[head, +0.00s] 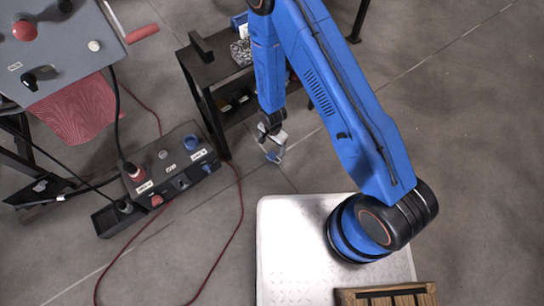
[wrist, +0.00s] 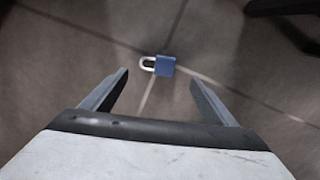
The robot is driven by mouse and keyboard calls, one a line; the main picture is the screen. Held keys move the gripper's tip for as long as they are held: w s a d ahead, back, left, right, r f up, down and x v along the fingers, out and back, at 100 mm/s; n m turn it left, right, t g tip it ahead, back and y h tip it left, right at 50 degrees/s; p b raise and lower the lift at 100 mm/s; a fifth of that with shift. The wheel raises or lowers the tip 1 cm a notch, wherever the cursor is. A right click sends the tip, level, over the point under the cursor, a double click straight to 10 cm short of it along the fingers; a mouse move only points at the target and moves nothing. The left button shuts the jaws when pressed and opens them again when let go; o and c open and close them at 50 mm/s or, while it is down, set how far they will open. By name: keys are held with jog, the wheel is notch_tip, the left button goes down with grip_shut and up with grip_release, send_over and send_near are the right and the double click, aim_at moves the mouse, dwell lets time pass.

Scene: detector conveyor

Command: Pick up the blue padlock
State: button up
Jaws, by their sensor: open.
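The blue padlock (wrist: 165,66) shows in the wrist view on the grey tiled floor, near a tile joint. Its silver shackle points left. My gripper (wrist: 158,79) is open and empty, with a finger on each side of the picture. The padlock appears ahead of the fingertips and between their lines, apart from both. In the head view my gripper (head: 275,151) hangs down beside the dark shelf stand. I cannot make out the padlock in the head view.
A dark shelf stand (head: 208,72) is just behind and left of my gripper. A control box (head: 172,168) with knobs and a red cable lies to the left, below a grey panel (head: 55,48). Open floor (head: 460,130) lies to the right.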

send_over(274, 156)
jog(key=f, duration=0.4)
jog(key=shift+s+a+f, duration=0.15)
jog(key=shift+a, duration=0.2)
jog(key=shift+d+f, duration=0.15)
jog(key=shift+f, duration=1.2)
jog(key=shift+d+f, duration=0.15)
jog(key=shift+f, duration=1.15)
jog(key=c, duration=1.1)
notch_tip(274, 156, up, 10)
